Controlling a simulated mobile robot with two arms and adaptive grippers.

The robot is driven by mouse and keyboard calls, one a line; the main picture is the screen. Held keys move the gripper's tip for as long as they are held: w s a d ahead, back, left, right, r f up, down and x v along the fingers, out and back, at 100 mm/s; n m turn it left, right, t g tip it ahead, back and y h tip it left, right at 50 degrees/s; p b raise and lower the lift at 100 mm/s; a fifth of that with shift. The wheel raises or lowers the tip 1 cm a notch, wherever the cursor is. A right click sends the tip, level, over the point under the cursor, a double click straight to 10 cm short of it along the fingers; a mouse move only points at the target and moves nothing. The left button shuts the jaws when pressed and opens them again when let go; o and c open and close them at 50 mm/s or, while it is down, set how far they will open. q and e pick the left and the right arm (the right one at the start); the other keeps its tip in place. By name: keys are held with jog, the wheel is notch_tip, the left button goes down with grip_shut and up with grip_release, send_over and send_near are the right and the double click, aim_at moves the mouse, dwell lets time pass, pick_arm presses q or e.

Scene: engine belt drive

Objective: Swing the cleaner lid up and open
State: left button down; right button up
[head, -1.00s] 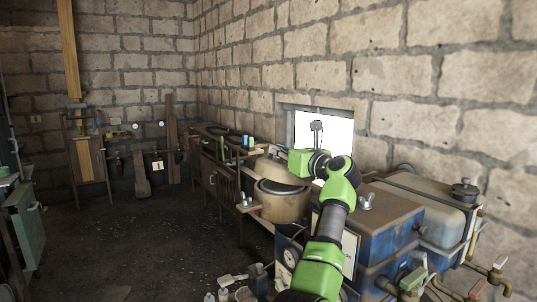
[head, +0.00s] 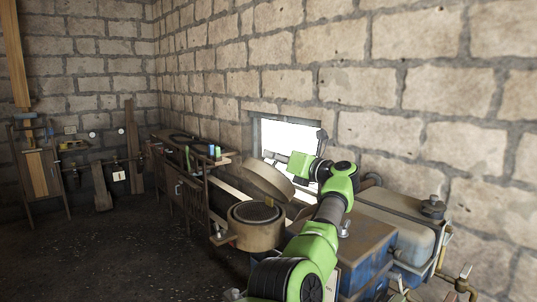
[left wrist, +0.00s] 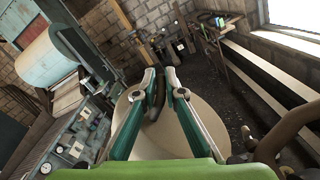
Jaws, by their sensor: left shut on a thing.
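The cleaner lid (head: 268,180) is a round tan disc, tilted steeply up over the cleaner bowl (head: 252,238), a tan round canister whose open top and dark inside show in the head view. My left gripper (head: 284,160) is at the raised lid's upper side. In the left wrist view, the left gripper's fingers (left wrist: 158,88) are shut on a dark handle (left wrist: 155,105) on the lid, whose pale round face (left wrist: 186,135) lies behind them. The far side of the lid is hidden. My right gripper is not in view.
A blue engine housing (head: 368,248) and a pale tank (head: 410,225) stand right of the bowl. A bright window (head: 285,138) and stone wall are behind. A wooden bench (head: 185,190) stands at the left. The dark floor (head: 120,245) is clear.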

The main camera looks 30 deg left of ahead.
pick_arm(q)
jog(key=shift+w+r, duration=0.15)
jog(key=shift+w, duration=0.05)
jog(key=shift+d, duration=0.1)
jog(key=c, duration=2.3)
grip_release()
jog(key=shift+o, duration=0.7)
jog(key=shift+w+f, duration=0.25)
jog(key=shift+w, duration=0.05)
jog(key=shift+s+d, duration=0.25)
jog(key=shift+d, duration=0.25)
jog(key=v, duration=1.1)
